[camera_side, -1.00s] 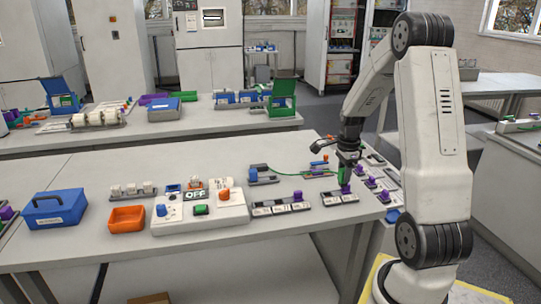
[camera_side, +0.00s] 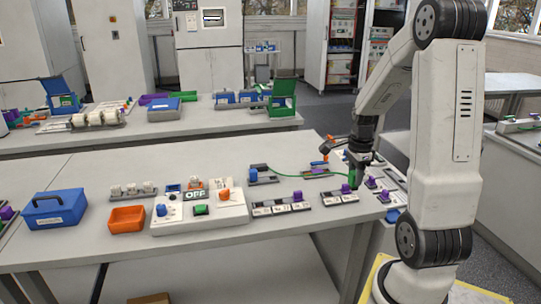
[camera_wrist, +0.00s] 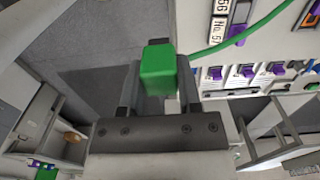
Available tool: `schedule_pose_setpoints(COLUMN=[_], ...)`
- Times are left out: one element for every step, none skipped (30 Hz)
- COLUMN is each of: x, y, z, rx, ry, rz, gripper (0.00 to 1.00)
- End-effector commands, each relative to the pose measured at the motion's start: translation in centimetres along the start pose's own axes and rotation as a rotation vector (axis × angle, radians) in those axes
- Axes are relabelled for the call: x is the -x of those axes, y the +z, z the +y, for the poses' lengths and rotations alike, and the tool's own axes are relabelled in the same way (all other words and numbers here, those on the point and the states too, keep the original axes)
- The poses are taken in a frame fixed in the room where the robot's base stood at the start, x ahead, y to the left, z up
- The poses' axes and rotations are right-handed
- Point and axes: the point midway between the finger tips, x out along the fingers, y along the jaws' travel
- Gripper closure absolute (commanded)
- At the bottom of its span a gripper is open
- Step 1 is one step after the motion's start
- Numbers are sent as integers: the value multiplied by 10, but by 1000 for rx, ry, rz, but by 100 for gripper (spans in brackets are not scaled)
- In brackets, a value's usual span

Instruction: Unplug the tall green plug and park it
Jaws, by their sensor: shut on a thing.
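The tall green plug (camera_wrist: 158,70) is clamped between the two fingers of my gripper (camera_wrist: 158,95) in the wrist view. In the side view my gripper (camera_side: 359,172) points down at the right end of the front bench, with the green plug (camera_side: 352,177) just visible in it. A green cable (camera_side: 305,175) runs left from the plug; it also shows in the wrist view (camera_wrist: 245,38). The plug's lower end is hidden in both views. A labelled socket strip (camera_side: 334,199) with a purple plug (camera_side: 346,189) stands just in front and left of my gripper.
A longer socket strip (camera_side: 280,208) and a white cycler box (camera_side: 225,219) marked OFF lie to the left. More purple plugs (camera_side: 384,195) stand close on the right. An orange plug (camera_side: 318,164) stands behind. An orange bin (camera_side: 127,219) and blue toolbox (camera_side: 55,208) are farther left.

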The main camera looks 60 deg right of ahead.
Motion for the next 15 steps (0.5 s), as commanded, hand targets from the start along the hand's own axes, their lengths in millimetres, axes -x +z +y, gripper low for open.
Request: schedule_pose_setpoints(x=[0,0,0,0,0,0,0,0,0,0,0,0,0,0,1], y=[0,0,0,0,0,0,0,0,0,0,0,0,0,1,1], z=[0,0,0,0,0,0,0,0,-1,-1,-2,-3,-5,-6,-10], rx=[0,0,0,0,0,0,0,0,0,0,0,1,1,1,1], ry=[0,0,0,0,0,0,0,0,0,0,0,0,0,0,-1], rz=[0,0,0,0,0,0,0,0,0,0,0,0,0,0,0], gripper=[100,100,100,100,100,100,100,100,100,100,100,100,100,100,100])
